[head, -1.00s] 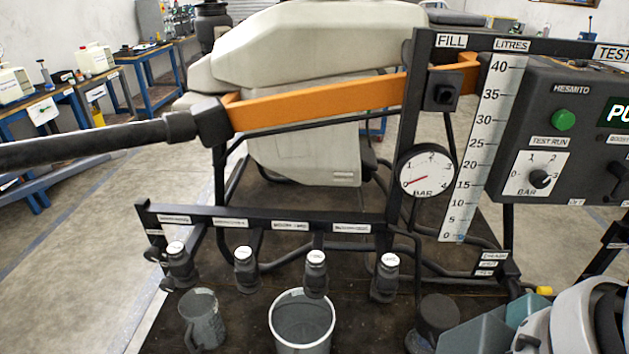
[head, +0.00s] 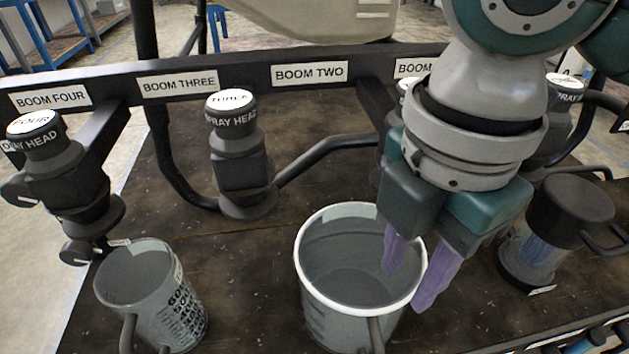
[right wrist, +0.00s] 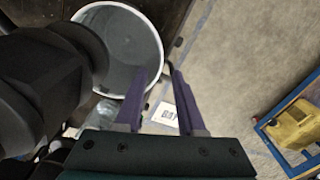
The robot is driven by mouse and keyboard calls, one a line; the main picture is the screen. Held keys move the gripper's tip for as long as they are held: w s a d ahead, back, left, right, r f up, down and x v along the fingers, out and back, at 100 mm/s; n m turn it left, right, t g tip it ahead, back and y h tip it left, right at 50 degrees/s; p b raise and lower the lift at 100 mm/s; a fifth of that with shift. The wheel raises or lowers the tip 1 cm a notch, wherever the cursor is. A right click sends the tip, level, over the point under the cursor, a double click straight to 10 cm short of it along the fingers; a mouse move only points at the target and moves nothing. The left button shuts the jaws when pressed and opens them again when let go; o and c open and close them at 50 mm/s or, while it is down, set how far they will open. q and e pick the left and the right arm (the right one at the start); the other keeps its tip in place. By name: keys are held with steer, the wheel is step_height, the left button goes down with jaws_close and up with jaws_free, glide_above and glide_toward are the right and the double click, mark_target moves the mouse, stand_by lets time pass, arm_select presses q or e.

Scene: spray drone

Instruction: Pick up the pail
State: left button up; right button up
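The pail (head: 338,275) is a grey bucket with a white rim, upright on the dark wooden deck in the middle of the head view. It looks empty. My right gripper (head: 405,288) comes from above at the pail's right rim. Its two purple fingers are apart, one over the inside of the pail and the other outside the wall. In the right wrist view, the pail (right wrist: 118,42) is at upper left and the open gripper (right wrist: 160,78) straddles its rim, with a gap between the fingers. My left gripper is out of view.
A grey graduated jug (head: 150,295) stands left of the pail. A dark-lidded clear container (head: 560,225) stands to the right. Spray heads, including one behind the pail (head: 240,155), hang from a black labelled bar (head: 210,75).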

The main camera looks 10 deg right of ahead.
mark_target(388, 312)
steer(key=f+b, duration=0.1)
steer(key=f, duration=0.3)
steer(key=f+b, duration=0.2)
steer(key=f, duration=0.3)
steer(key=shift+w+f, duration=0.2)
steer(key=shift+f, duration=0.05)
jaws_close()
stand_by(1.0)
